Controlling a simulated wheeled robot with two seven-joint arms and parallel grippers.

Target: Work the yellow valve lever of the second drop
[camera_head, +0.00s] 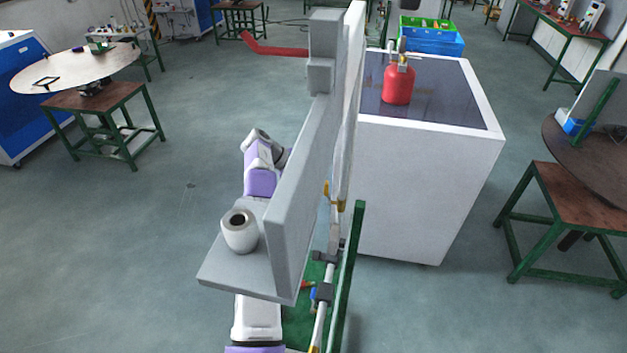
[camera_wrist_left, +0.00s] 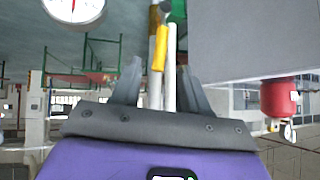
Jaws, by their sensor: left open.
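A yellow valve lever (camera_wrist_left: 160,49) shows in the left wrist view, lying along a pale pipe (camera_wrist_left: 171,75). My left gripper (camera_wrist_left: 160,70) is open, with one finger on each side of the lever and pipe as seen from the wrist. I cannot tell whether it touches them. In the head view a yellow lever (camera_head: 326,192) shows beside the grey panel, near the pipework (camera_head: 323,310); I cannot tell which drop it belongs to. My left gripper is hidden behind the panel there. My right gripper is not in view.
The tall grey panel (camera_head: 300,190) has a shelf holding a pale pot (camera_head: 240,231). A green post (camera_head: 349,275) stands by the pipes. A white cabinet (camera_head: 410,190) bears a red bottle (camera_head: 398,84). A round gauge (camera_wrist_left: 74,8) shows in the wrist view.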

